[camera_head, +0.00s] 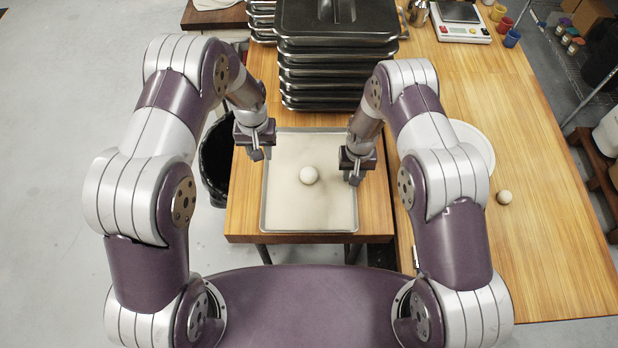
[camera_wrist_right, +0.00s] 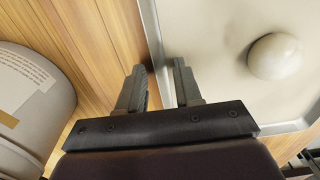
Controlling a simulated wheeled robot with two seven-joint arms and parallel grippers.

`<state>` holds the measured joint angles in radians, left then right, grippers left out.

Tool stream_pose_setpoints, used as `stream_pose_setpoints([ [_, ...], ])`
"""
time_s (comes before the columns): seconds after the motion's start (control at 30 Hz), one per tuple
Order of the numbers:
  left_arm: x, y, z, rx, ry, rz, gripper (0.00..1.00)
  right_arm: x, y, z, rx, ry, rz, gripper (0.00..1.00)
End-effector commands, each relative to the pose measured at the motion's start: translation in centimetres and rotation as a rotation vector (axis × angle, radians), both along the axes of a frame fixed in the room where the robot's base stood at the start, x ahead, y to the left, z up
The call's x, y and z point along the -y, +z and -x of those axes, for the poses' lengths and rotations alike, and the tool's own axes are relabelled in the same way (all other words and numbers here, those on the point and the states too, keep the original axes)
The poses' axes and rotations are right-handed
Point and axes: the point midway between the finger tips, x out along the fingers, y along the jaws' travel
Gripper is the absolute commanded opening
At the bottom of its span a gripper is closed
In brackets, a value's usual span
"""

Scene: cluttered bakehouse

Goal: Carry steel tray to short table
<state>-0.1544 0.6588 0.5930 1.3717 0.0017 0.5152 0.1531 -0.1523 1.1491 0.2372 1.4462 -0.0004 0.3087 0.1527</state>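The steel tray (camera_head: 309,231) is a shallow rectangular tray with a pale, flour-like surface and a thin metal rim. It appears to lie flat on a small wooden table (camera_head: 243,215), with one round pale dough ball (camera_head: 309,175) on it. My left gripper (camera_head: 257,151) is at the tray's left rim, near the far corner; its finger gap is not clear. My right gripper (camera_head: 354,176) is at the right rim. In the right wrist view my right gripper (camera_wrist_right: 160,88) is open, with one finger outside the tray rim (camera_wrist_right: 157,45) and one over the tray's inside.
A stack of dark pans (camera_head: 335,60) stands just behind the tray. A larger wooden table (camera_head: 545,220) adjoins at right, with a white round container (camera_head: 478,145), a small ball (camera_head: 504,197), a scale (camera_head: 460,20) and small cups. A black bin (camera_head: 214,160) stands at left.

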Motion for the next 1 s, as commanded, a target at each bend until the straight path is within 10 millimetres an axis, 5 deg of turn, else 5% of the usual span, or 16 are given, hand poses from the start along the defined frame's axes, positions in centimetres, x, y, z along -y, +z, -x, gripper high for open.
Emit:
stream_pose_setpoints([
  [0.17,0.0,0.9,0.0,0.0,0.0,0.0,0.34,0.0,1.4,-0.1,0.002,0.0,0.0,0.34],
  [0.6,0.0,0.9,0.0,0.0,0.0,0.0,0.34,0.0,11.3,0.1,0.002,0.0,0.0,0.34],
  [1.0,0.0,0.9,0.0,0.0,0.0,0.0,0.34,0.0,12.0,0.1,0.001,0.0,0.0,0.34],
])
